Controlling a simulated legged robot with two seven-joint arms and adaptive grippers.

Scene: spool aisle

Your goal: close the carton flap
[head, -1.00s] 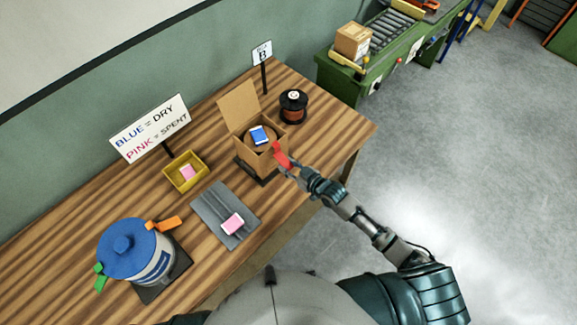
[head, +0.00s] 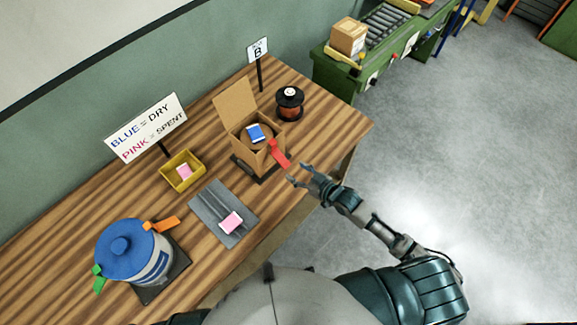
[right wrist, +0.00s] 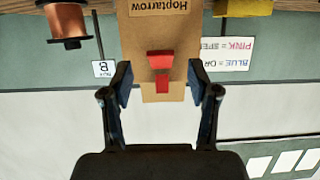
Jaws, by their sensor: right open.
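The open cardboard carton (head: 247,152) stands on the bench, with its flap (head: 235,104) raised at the back left. A blue packet (head: 255,133) lies on a dark round thing inside. A red tab (head: 280,154) is at the carton's front right. In the right wrist view the carton (right wrist: 163,35) appears upside down, and the red tab (right wrist: 160,72) shows between the open fingers (right wrist: 160,85), not gripped. My left gripper is out of view.
A yellow bin (head: 183,171), grey tray (head: 222,213) and blue-lidded pot (head: 133,253) are to the left. Signs stand behind. Floor is clear on the right.

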